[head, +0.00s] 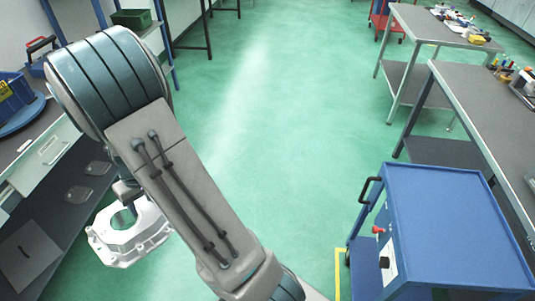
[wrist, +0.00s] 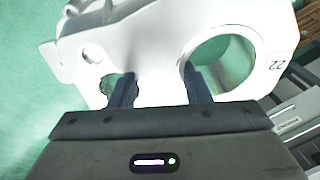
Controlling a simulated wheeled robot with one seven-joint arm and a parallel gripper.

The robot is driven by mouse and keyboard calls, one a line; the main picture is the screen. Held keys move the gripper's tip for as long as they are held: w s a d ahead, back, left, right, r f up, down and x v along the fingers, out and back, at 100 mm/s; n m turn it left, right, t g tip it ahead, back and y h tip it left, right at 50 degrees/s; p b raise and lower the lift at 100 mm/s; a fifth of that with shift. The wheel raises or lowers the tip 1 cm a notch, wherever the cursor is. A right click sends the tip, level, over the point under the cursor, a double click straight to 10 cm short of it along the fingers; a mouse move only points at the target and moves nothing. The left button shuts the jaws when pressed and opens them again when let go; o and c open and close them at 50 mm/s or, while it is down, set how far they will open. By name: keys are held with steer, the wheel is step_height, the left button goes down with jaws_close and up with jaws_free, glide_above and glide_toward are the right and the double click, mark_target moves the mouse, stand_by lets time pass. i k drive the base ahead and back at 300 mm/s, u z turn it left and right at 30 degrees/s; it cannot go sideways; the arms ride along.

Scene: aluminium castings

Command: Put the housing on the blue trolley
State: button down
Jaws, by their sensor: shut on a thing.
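The housing (head: 128,236) is a pale, whitish metal casting with a large round opening and flanged edges. In the head view it hangs above the green floor at the lower left, beside the grey bench. My gripper (wrist: 158,88) is shut on the housing; in the wrist view both dark fingers reach into the casting, which also shows there (wrist: 150,45) with a "22" mark. In the head view my arm hides most of the gripper. The blue trolley (head: 455,220) stands at the lower right, apart from the housing. Its visible top is bare, with a black handle at its left.
A workbench with drawers (head: 45,160) runs along the left, with a blue bin (head: 15,95) on it. Grey tables (head: 490,95) with small items line the right. A red trolley (head: 385,18) stands far back. The green floor (head: 285,110) between is clear.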

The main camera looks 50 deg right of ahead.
mark_target(450, 218)
steer(key=k, duration=1.55)
steer(key=z, duration=2.25)
steer(key=i, duration=0.5)
steer(key=z, duration=0.1)
